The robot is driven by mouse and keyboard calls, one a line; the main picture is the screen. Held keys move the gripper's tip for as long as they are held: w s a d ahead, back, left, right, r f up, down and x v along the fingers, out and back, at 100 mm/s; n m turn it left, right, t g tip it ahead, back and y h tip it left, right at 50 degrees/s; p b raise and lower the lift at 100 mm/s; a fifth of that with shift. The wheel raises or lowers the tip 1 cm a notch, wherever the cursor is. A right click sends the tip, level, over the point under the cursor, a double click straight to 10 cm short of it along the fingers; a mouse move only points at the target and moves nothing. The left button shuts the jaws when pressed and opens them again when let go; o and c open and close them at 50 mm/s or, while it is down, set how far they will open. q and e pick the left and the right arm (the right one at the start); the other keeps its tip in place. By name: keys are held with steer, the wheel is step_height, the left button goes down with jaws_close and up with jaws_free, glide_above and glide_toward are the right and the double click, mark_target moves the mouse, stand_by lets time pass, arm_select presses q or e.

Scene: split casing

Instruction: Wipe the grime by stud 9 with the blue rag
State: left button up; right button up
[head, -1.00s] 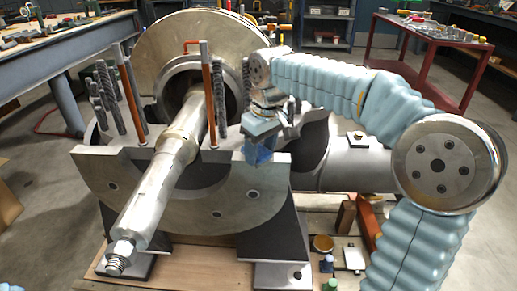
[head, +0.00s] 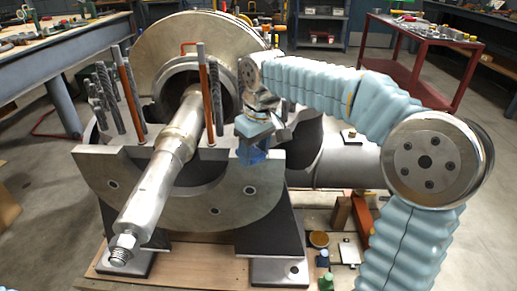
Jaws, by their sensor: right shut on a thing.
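My right gripper (head: 255,135) is shut on the blue rag (head: 253,154). The rag hangs under the fingers at the right part of the casing's split flange (head: 235,195), just right of a group of upright studs. Whether the rag touches the flange, I cannot tell. A bare dark threaded stud (head: 213,105) and an orange-brown stud (head: 204,100) stand left of the gripper. No stud numbers are readable. I see no clear grime; the gripper and rag cover part of the flange. My left gripper is out of view.
A thick metal shaft (head: 155,190) runs through the casing's middle towards me. More studs (head: 128,95) stand on its left side. Small bottles and parts (head: 325,258) lie at the lower right. A blue bench (head: 60,60) and a red cart (head: 430,40) stand behind.

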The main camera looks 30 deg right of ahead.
mark_target(253, 153)
steer(key=r+p, duration=0.3)
steer(key=shift+w+a+r, duration=0.1)
steer(key=shift+a+r, duration=0.1)
steer(key=shift+r, duration=0.05)
step_height(253, 153, up, 2)
steer(key=shift+r+p, duration=0.15)
steer(key=shift+p, duration=1)
steer(key=shift+r+p, duration=0.45)
steer(key=shift+r, duration=0.55)
